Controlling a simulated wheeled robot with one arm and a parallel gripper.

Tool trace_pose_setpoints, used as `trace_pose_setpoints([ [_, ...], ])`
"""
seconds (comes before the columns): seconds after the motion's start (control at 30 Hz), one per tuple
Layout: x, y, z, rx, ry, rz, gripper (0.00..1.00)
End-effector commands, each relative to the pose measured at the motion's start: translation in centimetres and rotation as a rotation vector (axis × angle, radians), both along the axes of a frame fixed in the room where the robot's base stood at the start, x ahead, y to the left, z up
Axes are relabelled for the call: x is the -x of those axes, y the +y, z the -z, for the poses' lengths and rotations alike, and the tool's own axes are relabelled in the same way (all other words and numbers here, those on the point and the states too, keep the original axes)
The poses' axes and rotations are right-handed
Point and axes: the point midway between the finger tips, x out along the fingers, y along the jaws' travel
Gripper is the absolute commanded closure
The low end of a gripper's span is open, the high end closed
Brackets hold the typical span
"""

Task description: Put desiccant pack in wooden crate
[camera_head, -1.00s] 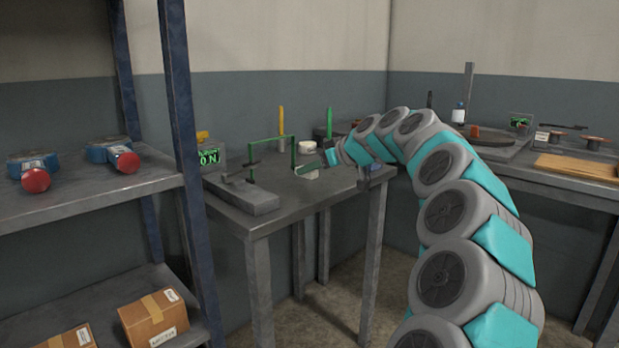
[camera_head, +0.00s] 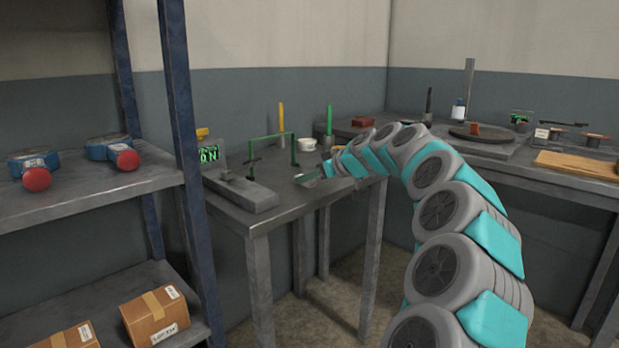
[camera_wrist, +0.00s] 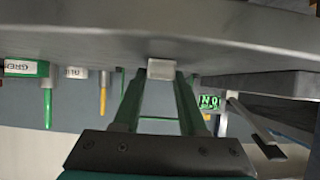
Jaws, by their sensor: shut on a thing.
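My gripper (camera_wrist: 160,72) has two green fingers. In the wrist view, it is shut on a small pale grey-white block, which looks like the desiccant pack (camera_wrist: 161,66), held between the fingertips. The grey table surface (camera_wrist: 240,28) is close to it; I cannot tell whether the pack touches it. In the head view, the gripper (camera_head: 308,176) is low over the right front part of the grey table, mostly small and partly hidden by my arm. I see no wooden crate in either view.
A green arch frame (camera_head: 270,137) and a grey block fixture (camera_head: 243,194) stand left of the gripper. Blue shelves at left hold cardboard boxes (camera_head: 155,314). A flat wooden board (camera_head: 575,164) lies right.

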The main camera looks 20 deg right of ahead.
Motion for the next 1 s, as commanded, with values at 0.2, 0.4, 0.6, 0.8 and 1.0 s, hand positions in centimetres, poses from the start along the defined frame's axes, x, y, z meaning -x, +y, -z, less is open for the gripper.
trace_pose_setpoints([
  [0.2,0.0,0.0,0.1,0.0,0.0,-0.001,0.4],
  [0.4,0.0,0.0,0.1,0.0,0.0,-0.001,0.29],
  [0.6,0.0,0.0,-0.1,0.0,0.0,-0.001,0.29],
  [0.8,2.0,-0.7,-1.3,0.0,-0.003,0.0,0.29],
  [1.0,5.4,-2.0,-3.3,0.0,-0.004,0.003,0.29],
])
